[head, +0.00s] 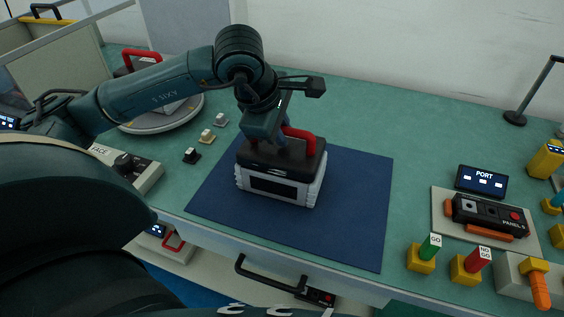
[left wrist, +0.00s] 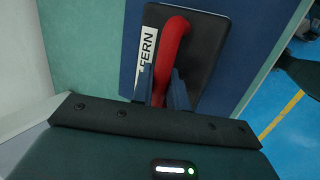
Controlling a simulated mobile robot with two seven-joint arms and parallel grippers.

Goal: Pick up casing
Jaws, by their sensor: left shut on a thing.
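The casing (head: 277,188) has a black top, a white ribbed body and a red handle; it stands on the blue mat (head: 355,215). My left gripper (head: 284,138) is above it, with its fingers shut on the red handle. In the left wrist view the fingers (left wrist: 168,92) lie on both sides of the red handle (left wrist: 171,50), over the dark lid with a white label reading "FERN" (left wrist: 146,50). I cannot tell whether the casing touches the mat. My right gripper is not in view.
Several small blocks (head: 206,136) lie left of the mat, before a round turntable (head: 165,120). At right are a panel (head: 490,215), a PORT display (head: 481,181) and GO and NO GO gauges (head: 430,247). The mat's right side is clear.

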